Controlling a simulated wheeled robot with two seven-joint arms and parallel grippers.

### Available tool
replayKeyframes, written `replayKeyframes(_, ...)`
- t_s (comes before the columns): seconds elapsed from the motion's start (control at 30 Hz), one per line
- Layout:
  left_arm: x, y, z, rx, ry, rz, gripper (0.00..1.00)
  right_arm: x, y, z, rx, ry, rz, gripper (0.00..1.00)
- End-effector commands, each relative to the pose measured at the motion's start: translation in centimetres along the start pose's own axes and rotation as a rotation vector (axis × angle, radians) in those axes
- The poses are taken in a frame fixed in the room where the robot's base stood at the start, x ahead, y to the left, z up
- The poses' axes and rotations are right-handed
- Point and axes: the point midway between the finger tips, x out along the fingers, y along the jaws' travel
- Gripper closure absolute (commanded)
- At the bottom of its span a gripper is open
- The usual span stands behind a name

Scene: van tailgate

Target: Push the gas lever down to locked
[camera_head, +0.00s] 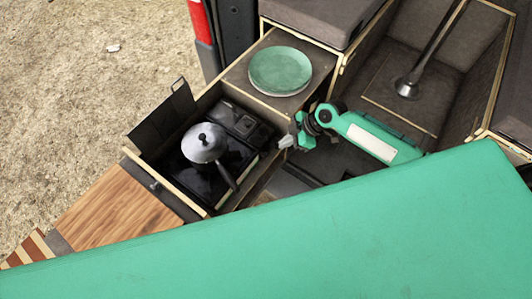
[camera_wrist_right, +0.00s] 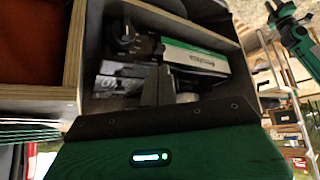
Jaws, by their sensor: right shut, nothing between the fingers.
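A black portable stove (camera_head: 196,180) sits in the pulled-out drawer, with a grey metal pot (camera_head: 202,148) on it. A dark cover part (camera_head: 238,122) is at the stove's far right. My right gripper (camera_head: 284,143) is shut and empty, just right of the drawer and pointing at it. In the wrist view its shut fingers (camera_wrist_right: 158,88) are in front of a white and green labelled side (camera_wrist_right: 196,59), with dark parts (camera_wrist_right: 124,42) to the left. I cannot pick out the gas lever or its position. A green and black arm end (camera_wrist_right: 286,18), apparently my left, shows small at upper right.
Green plates (camera_head: 280,70) lie on the box top behind my right gripper. A wooden board (camera_head: 118,208) is left of the drawer, beside a raised dark panel (camera_head: 162,120). Drawer walls border the gripper closely. A large green surface fills the foreground.

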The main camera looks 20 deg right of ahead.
Motion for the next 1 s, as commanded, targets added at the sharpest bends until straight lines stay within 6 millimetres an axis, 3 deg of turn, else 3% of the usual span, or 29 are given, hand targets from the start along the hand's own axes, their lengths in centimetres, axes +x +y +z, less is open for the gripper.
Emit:
replayKeyframes(0.23, 0.5, 0.0, 0.0, 0.000, 0.000, 0.000, 0.71, 0.9, 0.0, 0.1, 0.002, 0.001, 0.001, 1.00)
replayKeyframes(0.7, 3.3, -0.1, 0.3, 0.000, 0.000, -0.002, 0.71, 6.3, 0.0, 0.2, 0.003, 0.000, 0.002, 1.00)
replayKeyframes(1.0, 3.6, -0.1, 0.3, 0.000, 0.000, -0.002, 0.71, 7.1, 0.0, 0.0, 0.003, 0.001, 0.001, 1.00)
